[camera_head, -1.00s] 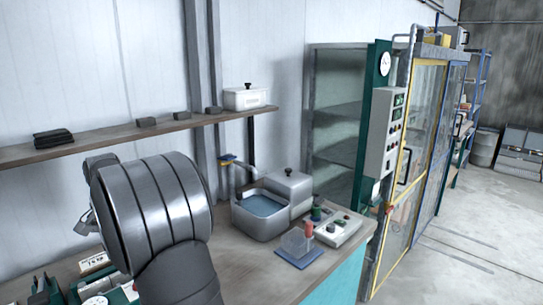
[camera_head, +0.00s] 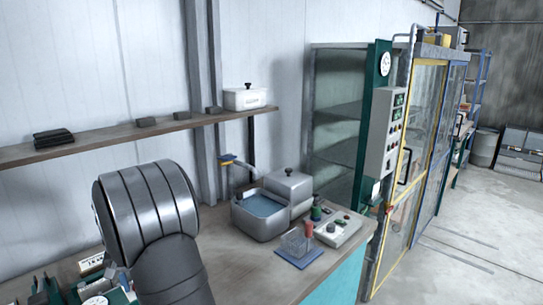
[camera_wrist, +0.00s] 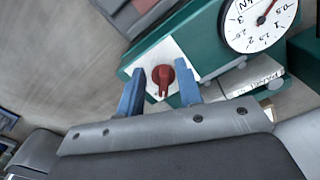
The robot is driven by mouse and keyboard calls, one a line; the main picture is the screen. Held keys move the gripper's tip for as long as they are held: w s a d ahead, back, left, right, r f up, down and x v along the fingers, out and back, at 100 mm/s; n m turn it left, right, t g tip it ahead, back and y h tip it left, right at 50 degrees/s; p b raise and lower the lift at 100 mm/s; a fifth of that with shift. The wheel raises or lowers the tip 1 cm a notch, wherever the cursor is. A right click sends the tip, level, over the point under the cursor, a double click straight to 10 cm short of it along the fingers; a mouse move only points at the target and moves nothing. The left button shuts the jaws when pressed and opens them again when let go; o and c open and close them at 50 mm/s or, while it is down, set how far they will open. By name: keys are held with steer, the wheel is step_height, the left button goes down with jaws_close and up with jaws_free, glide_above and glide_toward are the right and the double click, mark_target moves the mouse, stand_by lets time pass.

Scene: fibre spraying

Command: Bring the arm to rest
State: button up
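My gripper (camera_wrist: 161,82) shows in the wrist view as two blue fingers standing apart, with nothing between them. Beyond the fingertips is a red knob (camera_wrist: 163,76) on a white plate of a green device (camera_wrist: 205,40). The gap between the fingers is wider than the knob, and I cannot tell how far off it is. In the head view my silver arm link stands over the left part of the bench (camera_head: 245,268) and hides the gripper.
A round dial (camera_wrist: 262,18) sits on the green device. A water basin (camera_head: 262,207), a small clear box on a blue base (camera_head: 298,252) and a control box (camera_head: 338,228) stand right of my arm. A wall shelf (camera_head: 100,142) runs behind it.

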steer(key=n, duration=0.6)
steer(key=shift+w+d, duration=0.3)
steer(key=shift+d, duration=0.1)
steer(key=n, duration=0.3)
steer(key=w+n, duration=0.1)
steer(key=n, duration=0.2)
steer(key=shift+d, duration=0.15)
steer(key=o, duration=1.4)
steer(key=shift+s, duration=0.1)
steer(key=shift+o, duration=0.4)
steer(key=shift+t+y, duration=0.4)
steer(key=shift+y, duration=0.3)
steer(key=s+a+r, duration=0.2)
steer(key=s, duration=0.1)
steer(key=shift+s+a+r, duration=0.2)
steer(key=shift+s, duration=0.05)
steer(key=s+d+r+m+t+y, duration=0.2)
steer(key=s+d+m+t+y, duration=0.2)
steer(key=s+d, duration=0.3)
steer(key=s+d+r+m+t+y, duration=0.25)
steer(key=s+d+t+y, duration=0.2)
steer(key=s, duration=0.45)
steer(key=x, duration=1)
steer(key=shift+w+f+m, duration=0.25)
steer(key=shift+m, duration=0.2)
